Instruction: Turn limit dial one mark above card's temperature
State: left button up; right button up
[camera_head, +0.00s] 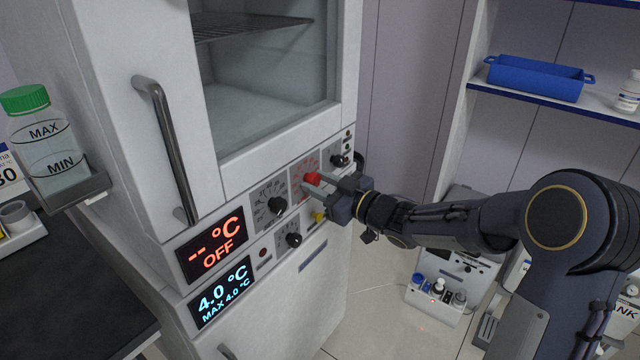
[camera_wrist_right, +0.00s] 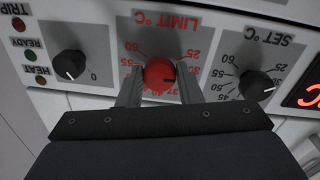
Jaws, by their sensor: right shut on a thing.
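The red limit dial (camera_head: 312,179) is on the cabinet's control panel. In the right wrist view the red dial (camera_wrist_right: 160,73) appears upside down under the lettering LIMIT °C. My right gripper (camera_head: 319,188) has one finger on each side of the dial and is shut on it. The dial's dark pointer points roughly right in that view; the fingers hide part of the scale, so I cannot read its exact mark. A white card (camera_head: 9,171) at the far left shows "30", but is cut off by the picture edge. My left gripper is not in view.
The black set dial (camera_wrist_right: 256,85) and another black knob (camera_wrist_right: 69,65) flank the red dial closely. The upper display (camera_head: 211,246) reads OFF; the lower display (camera_head: 222,293) reads 4.0 °C. A green-capped bottle (camera_head: 45,140) stands on a side bracket.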

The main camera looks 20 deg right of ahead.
jog(key=shift+r+m+p, duration=0.15)
jog(key=shift+m+p, duration=1.15)
jog(key=shift+p, duration=0.4)
jog(key=shift+m+p, duration=1.4)
jog(key=shift+m, duration=0.2)
jog(key=shift+f, duration=0.2)
jog(key=o, duration=1)
jog(key=shift+s, duration=0.1)
jog(key=v, duration=0.7)
jog(key=shift+s+d+r, duration=0.2)
jog(key=shift+s+d, duration=0.05)
jog(key=shift+s, duration=0.05)
